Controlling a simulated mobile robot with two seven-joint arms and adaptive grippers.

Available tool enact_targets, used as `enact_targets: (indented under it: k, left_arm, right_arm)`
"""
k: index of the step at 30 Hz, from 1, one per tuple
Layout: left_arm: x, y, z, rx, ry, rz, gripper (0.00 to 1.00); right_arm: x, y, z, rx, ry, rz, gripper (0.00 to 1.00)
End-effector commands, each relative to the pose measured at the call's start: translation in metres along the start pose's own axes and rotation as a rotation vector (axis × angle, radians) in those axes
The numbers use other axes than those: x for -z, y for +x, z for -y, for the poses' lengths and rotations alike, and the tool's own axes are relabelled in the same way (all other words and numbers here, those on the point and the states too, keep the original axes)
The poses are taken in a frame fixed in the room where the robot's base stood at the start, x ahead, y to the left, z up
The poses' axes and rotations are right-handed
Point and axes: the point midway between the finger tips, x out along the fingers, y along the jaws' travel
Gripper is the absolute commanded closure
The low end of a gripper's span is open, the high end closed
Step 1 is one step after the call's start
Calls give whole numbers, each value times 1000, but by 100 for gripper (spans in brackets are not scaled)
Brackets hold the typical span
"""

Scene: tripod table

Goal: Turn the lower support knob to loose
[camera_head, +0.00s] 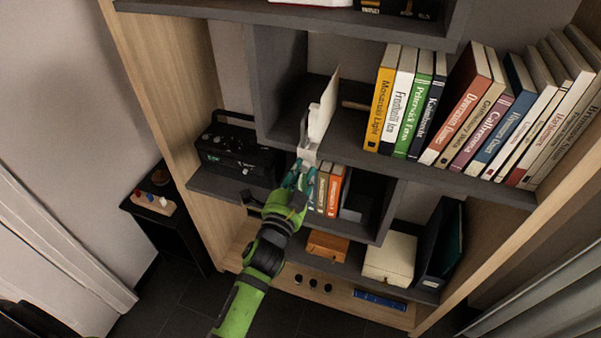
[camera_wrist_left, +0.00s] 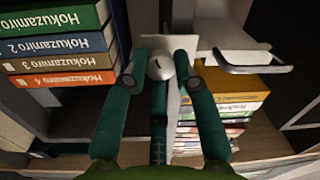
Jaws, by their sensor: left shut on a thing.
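A pale round knob (camera_wrist_left: 160,66) with a small dark mark sits between the fingertips of my left gripper in the left wrist view. My left gripper (camera_wrist_left: 160,72), with teal fingers, is shut on this knob from both sides. A white plate and bracket (camera_head: 309,152) stand just beyond the gripper (camera_head: 301,177) in the head view. A pale upright panel (camera_head: 323,108) rises above the bracket. The knob itself is hard to make out in the head view. My right gripper is in neither view.
Orange and green books (camera_head: 334,188) stand close to the right of the gripper, and a black device (camera_head: 238,156) sits to its left. A dark shelf (camera_head: 430,176) with a row of books is above right.

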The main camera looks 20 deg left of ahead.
Motion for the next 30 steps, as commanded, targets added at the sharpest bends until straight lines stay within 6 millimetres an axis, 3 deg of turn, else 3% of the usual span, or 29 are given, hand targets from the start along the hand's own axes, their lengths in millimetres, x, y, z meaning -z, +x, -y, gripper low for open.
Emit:
enact_targets:
  k: [19, 20, 21, 30]
  left_arm:
    - [1, 0, 1, 3, -50, 0, 100]
    - [1, 0, 2, 3, -50, 0, 59]
    - [1, 0, 1, 3, -49, 1, 48]
    - [0, 0, 1, 1, -47, 2, 48]
  right_arm:
    - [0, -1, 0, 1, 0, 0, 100]
    - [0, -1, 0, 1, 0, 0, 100]
    - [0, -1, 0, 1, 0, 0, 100]
    - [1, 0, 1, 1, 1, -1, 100]
